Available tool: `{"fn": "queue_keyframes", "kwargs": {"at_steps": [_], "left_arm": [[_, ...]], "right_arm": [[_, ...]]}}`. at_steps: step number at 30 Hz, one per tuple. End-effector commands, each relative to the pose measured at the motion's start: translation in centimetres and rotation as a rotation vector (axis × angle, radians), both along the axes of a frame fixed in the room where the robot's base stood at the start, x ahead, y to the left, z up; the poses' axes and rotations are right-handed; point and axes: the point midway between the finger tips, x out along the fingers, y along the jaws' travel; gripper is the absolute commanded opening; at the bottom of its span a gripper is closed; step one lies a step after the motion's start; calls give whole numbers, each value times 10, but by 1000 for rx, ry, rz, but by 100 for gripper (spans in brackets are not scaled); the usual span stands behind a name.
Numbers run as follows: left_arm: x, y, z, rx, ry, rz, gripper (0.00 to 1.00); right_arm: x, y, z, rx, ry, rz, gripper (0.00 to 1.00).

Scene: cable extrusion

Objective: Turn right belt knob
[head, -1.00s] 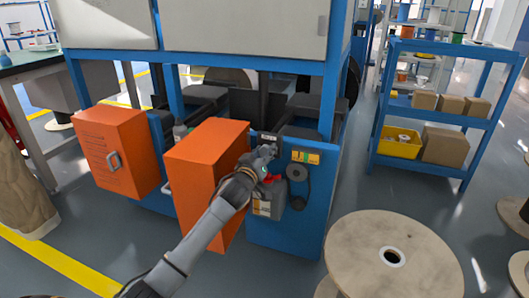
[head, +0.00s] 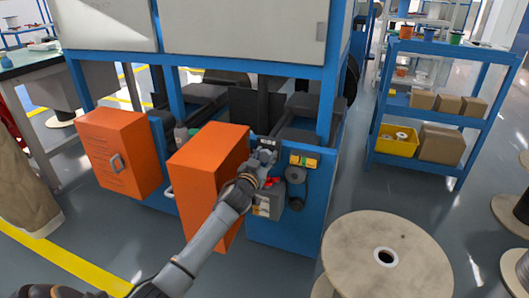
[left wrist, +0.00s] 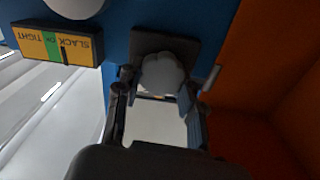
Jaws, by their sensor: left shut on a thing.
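The right belt knob (left wrist: 162,72) is a pale grey rounded knob on a black square plate, on the blue machine front. My left gripper (head: 265,156) reaches the panel just right of the nearer orange cabinet door. In the left wrist view its fingers (left wrist: 157,92) are shut on the knob from both sides. In the head view the gripper mostly hides the knob. A tension gauge (head: 304,160) sits to the right; in the left wrist view it appears upside down (left wrist: 58,44), its dark marker beside the green OK band on the SLACK side. My right gripper is not in view.
The orange door (head: 205,175) stands close left of my left forearm. A grey box with red parts (head: 268,200) and a round pulley (head: 296,176) are below the gauge. A large cable spool (head: 385,256) stands at front right. Blue shelving (head: 440,115) is behind.

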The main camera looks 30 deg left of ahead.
Motion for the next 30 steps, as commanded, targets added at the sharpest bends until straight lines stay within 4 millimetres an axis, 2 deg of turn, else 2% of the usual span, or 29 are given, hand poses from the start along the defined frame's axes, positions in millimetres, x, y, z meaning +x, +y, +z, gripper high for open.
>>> {"fn": "queue_keyframes", "kwargs": {"at_steps": [19,20,22,23,30], "left_arm": [[0,-1,-1,59,15,-1,7],[0,-1,-1,59,15,-1,44],[0,-1,-1,59,15,0,59],[0,-1,-1,59,15,0,62],[0,-1,-1,59,14,0,62]], "right_arm": [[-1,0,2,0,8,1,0],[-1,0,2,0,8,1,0],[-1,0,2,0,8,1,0],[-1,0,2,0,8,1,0],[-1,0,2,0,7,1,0]]}}
